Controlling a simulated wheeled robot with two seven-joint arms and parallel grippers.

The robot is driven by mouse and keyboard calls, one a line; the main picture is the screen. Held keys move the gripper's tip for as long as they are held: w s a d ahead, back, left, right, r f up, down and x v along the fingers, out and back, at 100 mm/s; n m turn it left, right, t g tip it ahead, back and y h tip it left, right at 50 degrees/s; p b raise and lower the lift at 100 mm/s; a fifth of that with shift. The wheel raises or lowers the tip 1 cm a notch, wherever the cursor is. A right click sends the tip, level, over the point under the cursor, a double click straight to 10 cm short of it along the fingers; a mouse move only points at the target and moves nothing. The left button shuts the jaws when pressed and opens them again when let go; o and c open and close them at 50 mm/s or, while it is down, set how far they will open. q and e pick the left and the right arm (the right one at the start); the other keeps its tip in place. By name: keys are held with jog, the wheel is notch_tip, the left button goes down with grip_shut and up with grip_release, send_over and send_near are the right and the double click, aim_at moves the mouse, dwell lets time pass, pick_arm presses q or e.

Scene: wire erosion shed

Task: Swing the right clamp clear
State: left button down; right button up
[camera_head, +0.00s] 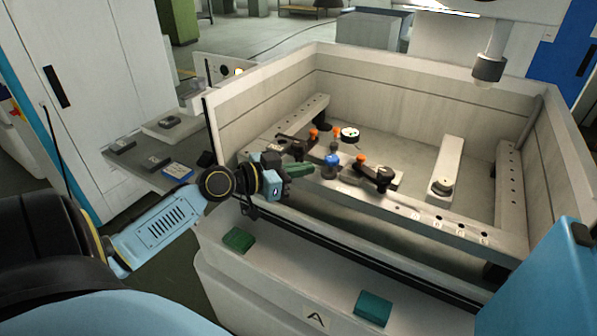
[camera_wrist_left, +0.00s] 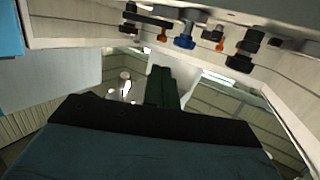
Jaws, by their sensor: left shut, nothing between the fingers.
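The right clamp (camera_head: 382,178) is a dark arm with an orange-tipped handle, on the front rail inside the tank. A second dark clamp (camera_head: 293,146) with an orange tip sits further left. A blue upright piece (camera_head: 331,166) stands between them; it shows in the left wrist view (camera_wrist_left: 184,42) with dark clamp parts (camera_wrist_left: 241,62) beside it. My left gripper (camera_head: 307,170) is shut and empty, its green fingers just left of the blue piece, apart from the right clamp. The fingers show in the wrist view (camera_wrist_left: 160,88). My right gripper is out of view.
The pale tank wall (camera_head: 390,85) surrounds the work area. A nozzle (camera_head: 488,68) hangs at the back right. A block on an arm (camera_head: 443,160) stands right of the clamp. Green (camera_head: 238,240) and teal (camera_head: 374,308) blocks lie on the front ledge. A grey side table (camera_head: 140,172) stands left.

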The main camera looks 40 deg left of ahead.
pick_arm(q)
notch_tip(320, 180, up, 3)
jog(key=m+g+p, duration=0.2)
jog(key=m+p, duration=0.3)
jog(key=m, duration=0.8)
jog(key=m+y+p, duration=0.1)
jog(key=m+p, duration=0.2)
jog(key=m, duration=0.2)
send_near(358, 159)
jog(key=shift+g, duration=0.4)
jog(key=x, duration=0.6)
jog(key=shift+w+r, duration=0.15)
jog(key=shift+w, duration=0.2)
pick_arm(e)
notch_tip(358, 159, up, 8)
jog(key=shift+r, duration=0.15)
